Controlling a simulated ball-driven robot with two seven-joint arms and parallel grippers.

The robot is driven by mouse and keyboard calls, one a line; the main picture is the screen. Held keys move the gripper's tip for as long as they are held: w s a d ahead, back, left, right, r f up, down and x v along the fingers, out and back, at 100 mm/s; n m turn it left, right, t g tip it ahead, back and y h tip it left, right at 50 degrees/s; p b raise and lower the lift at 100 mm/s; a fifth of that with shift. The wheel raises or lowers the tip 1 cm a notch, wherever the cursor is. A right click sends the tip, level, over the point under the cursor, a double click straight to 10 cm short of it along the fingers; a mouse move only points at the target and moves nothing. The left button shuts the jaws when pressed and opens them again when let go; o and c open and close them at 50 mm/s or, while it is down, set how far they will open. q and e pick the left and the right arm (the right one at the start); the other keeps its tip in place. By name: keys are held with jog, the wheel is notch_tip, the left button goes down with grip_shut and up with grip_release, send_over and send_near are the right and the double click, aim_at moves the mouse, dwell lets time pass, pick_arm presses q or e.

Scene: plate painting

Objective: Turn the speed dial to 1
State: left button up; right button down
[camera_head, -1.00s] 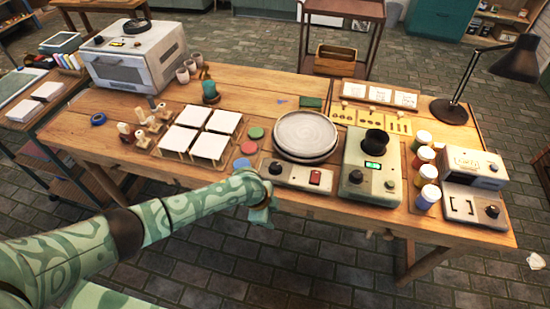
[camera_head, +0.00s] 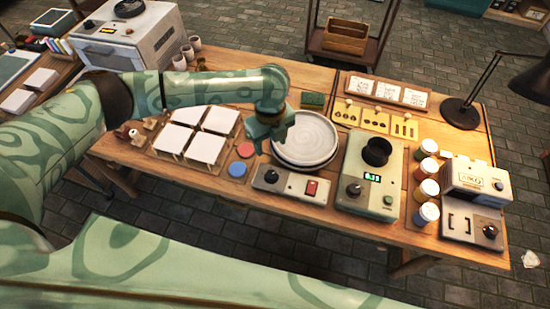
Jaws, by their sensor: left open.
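A pale control box (camera_head: 291,186) stands in front of the round grey plate (camera_head: 303,138). It carries a dark dial (camera_head: 271,176) on its left and a red switch (camera_head: 312,188) on its right; the dial's markings are too small to read. My left gripper (camera_head: 270,150) is open and points down beside the left edge of the plate, in the picture just above the dial. It appears apart from the dial. Its fingertips are small and partly hidden by the hand. My right gripper is out of view.
Right of the box stands a pale machine (camera_head: 350,171) with a black cup, green display and its own knob. Paint jars (camera_head: 427,190) stand beyond it. White tiles (camera_head: 174,137) and coloured discs (camera_head: 237,169) lie left of the box. A lamp (camera_head: 460,112) stands back right.

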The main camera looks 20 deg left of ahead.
pick_arm(q)
jog(key=f, duration=0.1)
jog(key=b, duration=0.2)
send_over(271, 174)
notch_tip(271, 174, down, 6)
jog(key=r, duration=0.1)
notch_tip(271, 174, down, 10)
jog(key=b, duration=0.3)
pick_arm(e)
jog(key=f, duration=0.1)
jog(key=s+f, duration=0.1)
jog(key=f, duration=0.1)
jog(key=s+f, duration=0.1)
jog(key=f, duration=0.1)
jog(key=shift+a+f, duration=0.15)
pick_arm(q)
jog(key=c, duration=1)
